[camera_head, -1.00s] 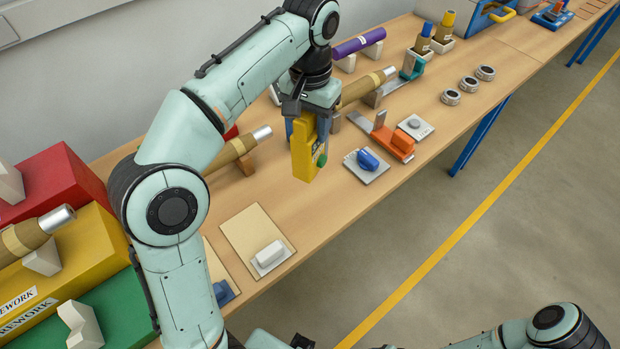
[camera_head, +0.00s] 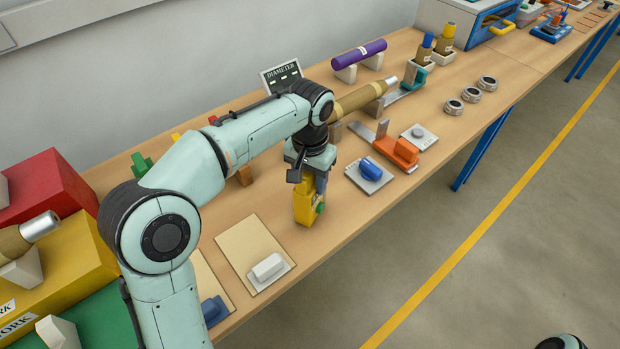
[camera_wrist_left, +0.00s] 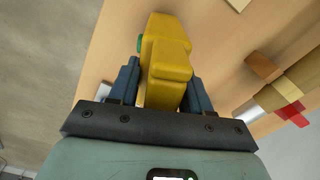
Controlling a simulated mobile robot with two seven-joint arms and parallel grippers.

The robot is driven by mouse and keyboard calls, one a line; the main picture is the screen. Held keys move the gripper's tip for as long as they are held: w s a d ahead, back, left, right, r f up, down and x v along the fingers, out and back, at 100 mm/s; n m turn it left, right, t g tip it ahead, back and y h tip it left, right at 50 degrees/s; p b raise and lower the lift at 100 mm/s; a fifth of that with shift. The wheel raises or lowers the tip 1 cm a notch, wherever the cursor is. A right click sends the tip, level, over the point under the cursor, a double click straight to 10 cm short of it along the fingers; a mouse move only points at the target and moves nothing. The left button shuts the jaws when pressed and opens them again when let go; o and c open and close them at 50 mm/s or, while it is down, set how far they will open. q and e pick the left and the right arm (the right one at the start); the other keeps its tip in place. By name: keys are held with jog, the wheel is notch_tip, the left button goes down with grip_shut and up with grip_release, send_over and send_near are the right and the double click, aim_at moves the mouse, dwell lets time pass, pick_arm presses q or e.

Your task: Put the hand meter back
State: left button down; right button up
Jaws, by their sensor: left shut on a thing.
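The yellow hand meter (camera_head: 304,207) with a green knob is held upright in my left gripper (camera_head: 309,180), in the middle of the head view. It is low over the bench, and its lower end is at or close to the wood; I cannot tell if it touches. In the left wrist view the hand meter (camera_wrist_left: 165,65) sits between the two dark blue fingers of my left gripper (camera_wrist_left: 158,90), which are shut on it. The green knob shows at its far left side. My right gripper is not in view.
A beige mat with a white block (camera_head: 267,267) lies front left of the meter. A plate with a blue knob (camera_head: 370,169) and an orange tool (camera_head: 395,151) lie to the right. A brown bushing (camera_head: 357,101) rests behind. Bare wood surrounds the meter.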

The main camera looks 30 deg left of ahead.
pick_arm(q)
jog(key=shift+f, duration=0.15)
jog(key=shift+c, duration=2.4)
grip_release()
notch_tip(320, 180, up, 12)
jog(key=p, duration=0.3)
jog(key=shift+w+r, duration=0.1)
jog(key=shift+r, duration=0.1)
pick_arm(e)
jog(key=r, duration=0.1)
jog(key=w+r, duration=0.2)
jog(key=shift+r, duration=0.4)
